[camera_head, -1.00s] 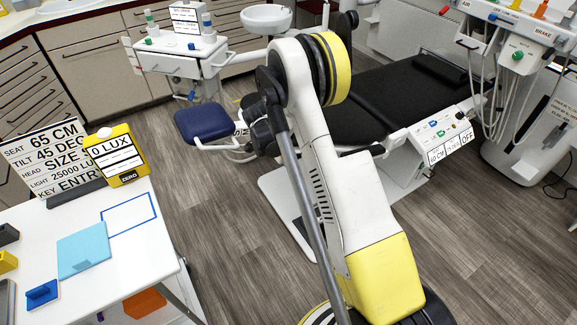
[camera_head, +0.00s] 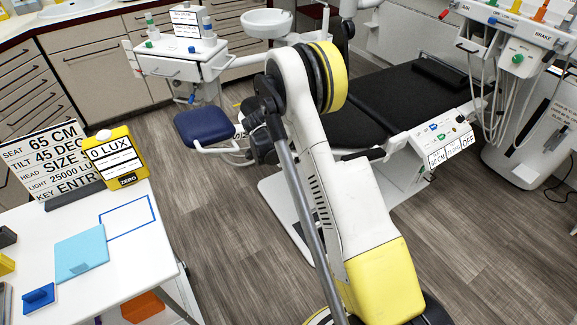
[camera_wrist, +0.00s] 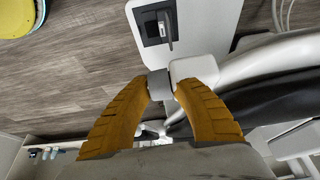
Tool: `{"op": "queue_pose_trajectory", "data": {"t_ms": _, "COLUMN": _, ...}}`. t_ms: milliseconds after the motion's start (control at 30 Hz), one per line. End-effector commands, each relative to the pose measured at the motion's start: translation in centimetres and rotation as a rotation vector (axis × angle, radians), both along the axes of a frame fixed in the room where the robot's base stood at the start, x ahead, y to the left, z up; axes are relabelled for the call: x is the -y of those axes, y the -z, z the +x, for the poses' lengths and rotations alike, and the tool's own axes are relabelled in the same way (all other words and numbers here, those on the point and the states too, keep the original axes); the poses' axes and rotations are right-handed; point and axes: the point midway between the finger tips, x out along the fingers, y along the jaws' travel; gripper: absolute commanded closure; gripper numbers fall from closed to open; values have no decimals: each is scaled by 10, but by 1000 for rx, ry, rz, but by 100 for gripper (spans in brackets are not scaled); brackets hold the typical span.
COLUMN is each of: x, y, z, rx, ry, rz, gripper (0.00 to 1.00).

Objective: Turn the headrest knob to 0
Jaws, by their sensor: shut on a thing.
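In the wrist view my gripper (camera_wrist: 161,88) has its two orange fingers shut on a small grey knob (camera_wrist: 159,84). The knob sits against a white block (camera_wrist: 194,69) beside the dark chair padding; I cannot read any marking on it. In the head view the black chair (camera_head: 385,98) stands behind my arm, which hides the gripper and the held knob. The chair's white side panel (camera_head: 446,141) has coloured knobs and small displays, one reading OFF.
A blue stool seat (camera_head: 205,127) is left of my arm. A white instrument unit (camera_head: 515,125) stands at the right.

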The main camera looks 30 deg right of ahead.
Motion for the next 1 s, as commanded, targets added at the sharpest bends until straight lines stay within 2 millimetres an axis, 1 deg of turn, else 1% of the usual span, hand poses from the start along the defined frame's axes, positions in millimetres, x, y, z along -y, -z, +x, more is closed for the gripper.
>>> {"op": "queue_pose_trajectory", "data": {"t_ms": 233, "x": -2, "y": 4, "z": 0, "rx": 3, "ry": -3, "rz": -137, "gripper": 100}}
{"op": "queue_pose_trajectory", "data": {"t_ms": 600, "x": -1, "y": 2, "z": 0, "rx": 13, "ry": 0, "rz": -379, "gripper": 100}}
{"op": "queue_pose_trajectory", "data": {"t_ms": 800, "x": -1, "y": 2, "z": 0, "rx": 15, "ry": -1, "rz": -459, "gripper": 100}}
{"op": "queue_pose_trajectory", "data": {"t_ms": 1000, "x": 0, "y": 1, "z": 0, "rx": 16, "ry": 2, "rz": -491, "gripper": 100}}
